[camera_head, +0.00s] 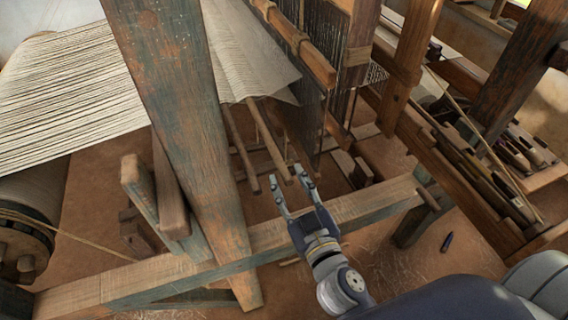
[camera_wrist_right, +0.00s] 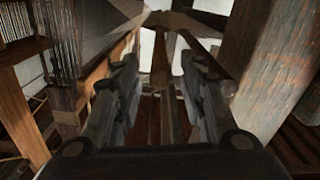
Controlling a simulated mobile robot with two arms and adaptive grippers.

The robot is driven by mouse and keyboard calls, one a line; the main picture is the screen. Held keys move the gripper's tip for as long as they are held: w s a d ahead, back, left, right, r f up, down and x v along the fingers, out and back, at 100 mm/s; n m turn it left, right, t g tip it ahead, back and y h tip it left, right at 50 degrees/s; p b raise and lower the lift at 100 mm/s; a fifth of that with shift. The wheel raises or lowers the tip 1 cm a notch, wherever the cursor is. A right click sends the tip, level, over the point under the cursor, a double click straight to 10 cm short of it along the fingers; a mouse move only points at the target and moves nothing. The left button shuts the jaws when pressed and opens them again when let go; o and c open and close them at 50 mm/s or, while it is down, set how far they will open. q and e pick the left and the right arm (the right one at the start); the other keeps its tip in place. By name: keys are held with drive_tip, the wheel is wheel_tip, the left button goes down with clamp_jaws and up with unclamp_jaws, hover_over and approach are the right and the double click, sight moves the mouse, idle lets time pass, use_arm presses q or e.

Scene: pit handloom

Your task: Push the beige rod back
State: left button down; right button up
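The beige rod (camera_head: 266,135) slopes down from the cloth edge toward me, its near end free. My right gripper (camera_head: 286,177) is open at this near end, with one fingertip on each side of it. In the right wrist view the rod (camera_wrist_right: 160,72) runs lengthwise between the two spread fingers (camera_wrist_right: 158,66); I see gaps beside it, and contact is not clear. A darker rod (camera_head: 239,150) hangs to its left in the head view. My left gripper is not in view.
A thick weathered post (camera_head: 175,110) stands left of the rods. A long wooden beam (camera_head: 150,278) crosses below my right gripper. Heddle frames (camera_head: 328,50) stand behind, and shuttles (camera_head: 520,150) lie on a shelf at right.

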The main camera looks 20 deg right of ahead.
sight(284, 172)
drive_tip(key=shift+w+p, duration=0.65)
drive_tip(key=shift+w, duration=1.35)
